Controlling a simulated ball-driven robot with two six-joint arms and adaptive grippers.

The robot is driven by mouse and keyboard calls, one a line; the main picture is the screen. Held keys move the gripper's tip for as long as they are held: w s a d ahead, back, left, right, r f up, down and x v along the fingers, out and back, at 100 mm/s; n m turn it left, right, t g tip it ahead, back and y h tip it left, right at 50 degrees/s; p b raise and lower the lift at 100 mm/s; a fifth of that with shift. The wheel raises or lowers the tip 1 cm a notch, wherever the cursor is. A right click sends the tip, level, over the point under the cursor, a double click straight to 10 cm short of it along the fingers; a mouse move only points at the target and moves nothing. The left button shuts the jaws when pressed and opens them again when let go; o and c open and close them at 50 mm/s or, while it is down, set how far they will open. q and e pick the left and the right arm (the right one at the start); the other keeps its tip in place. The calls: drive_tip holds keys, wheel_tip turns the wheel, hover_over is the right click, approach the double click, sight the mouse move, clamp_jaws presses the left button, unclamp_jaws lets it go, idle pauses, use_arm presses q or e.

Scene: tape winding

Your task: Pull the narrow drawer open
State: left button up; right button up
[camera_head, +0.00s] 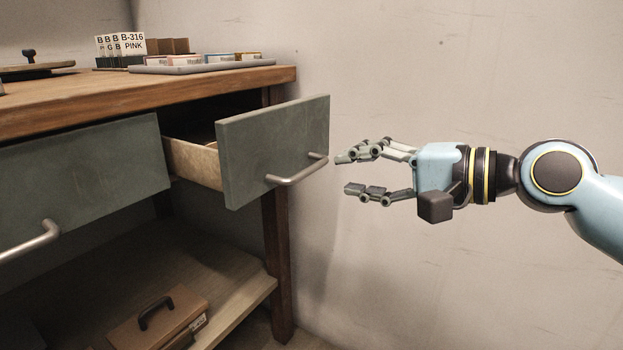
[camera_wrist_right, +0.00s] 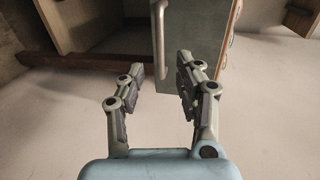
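The narrow drawer (camera_head: 272,150) has a grey-green front and stands pulled out from the bench, with its pale wooden side showing. Its bar handle (camera_head: 298,172) is on the front face. My right gripper (camera_head: 348,174) is open and empty, just to the right of the handle and apart from it. In the right wrist view the handle (camera_wrist_right: 160,45) lies ahead of the open fingers (camera_wrist_right: 161,78), and the drawer front (camera_wrist_right: 194,35) is beside it. The inside of the drawer is mostly hidden. My left gripper is not in view.
A wider drawer (camera_head: 85,175) with its own handle (camera_head: 32,242) sits shut to the left. A tray of small boxes (camera_head: 200,68) and label cards (camera_head: 120,46) are on the benchtop (camera_head: 120,97). A brown case (camera_head: 160,318) lies on the lower shelf. Space right of the bench is clear.

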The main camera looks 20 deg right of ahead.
sight(311, 171)
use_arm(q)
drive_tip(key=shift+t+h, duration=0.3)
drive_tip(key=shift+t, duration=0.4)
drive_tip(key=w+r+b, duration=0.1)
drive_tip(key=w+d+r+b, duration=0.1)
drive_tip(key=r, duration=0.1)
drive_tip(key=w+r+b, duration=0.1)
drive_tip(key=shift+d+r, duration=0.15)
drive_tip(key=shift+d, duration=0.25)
use_arm(e)
drive_tip(key=x, duration=0.8)
drive_tip(key=shift+w+a, duration=0.25)
drive_tip(key=shift+w, duration=0.05)
drive_tip(key=shift+c, duration=0.2)
clamp_jaws()
